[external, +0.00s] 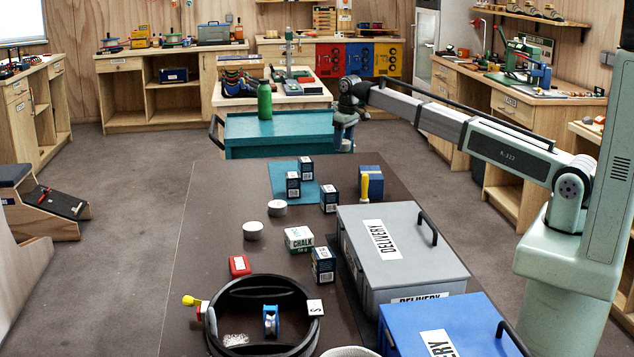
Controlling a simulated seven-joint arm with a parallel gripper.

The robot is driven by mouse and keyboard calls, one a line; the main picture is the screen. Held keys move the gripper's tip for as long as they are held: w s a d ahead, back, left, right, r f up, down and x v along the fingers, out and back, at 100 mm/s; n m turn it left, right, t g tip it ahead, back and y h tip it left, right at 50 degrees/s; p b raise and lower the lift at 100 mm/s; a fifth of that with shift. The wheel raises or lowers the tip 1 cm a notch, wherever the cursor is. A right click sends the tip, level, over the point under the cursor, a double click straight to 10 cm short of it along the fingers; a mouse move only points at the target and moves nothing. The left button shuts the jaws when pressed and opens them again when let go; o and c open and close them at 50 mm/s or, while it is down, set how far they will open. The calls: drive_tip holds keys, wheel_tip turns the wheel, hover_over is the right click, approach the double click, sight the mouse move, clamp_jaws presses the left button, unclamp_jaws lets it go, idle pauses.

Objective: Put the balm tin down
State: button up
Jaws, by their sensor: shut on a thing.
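My gripper (345,142) is at the end of the outstretched arm, pointing down, beyond the far edge of the dark table and beside the right end of the teal cart. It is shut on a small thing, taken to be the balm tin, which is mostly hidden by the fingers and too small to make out. Two short round grey pieces with pale tops, a nearer one (253,230) and a farther one (277,208), sit on the dark table (200,260), well apart from my gripper; I cannot tell what they are.
A chalk box (298,239), a red box (239,265) and a black ring-shaped holder (232,345) are nearer. Grey (405,255) and blue (450,325) delivery crates fill the right. A green bottle (265,100) stands on the teal cart (240,130).

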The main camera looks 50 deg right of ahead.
drive_tip(key=a+r, duration=0.4)
wheel_tip(320, 180, up, 4)
hover_over(370, 172)
drive_tip(key=shift+s+f, duration=0.15)
drive_tip(key=shift+f, duration=2.35)
drive_tip(key=shift+s+f, duration=0.1)
drive_tip(key=shift+f, duration=2.4)
drive_tip(key=shift+d+f, duration=0.1)
drive_tip(key=o, duration=1.1)
drive_tip(key=r, duration=0.4)
drive_tip(key=s+r, duration=0.1)
drive_tip(key=r, duration=0.7)
drive_tip(key=shift+s+r, duration=0.1)
drive_tip(key=shift+s, duration=0.15)
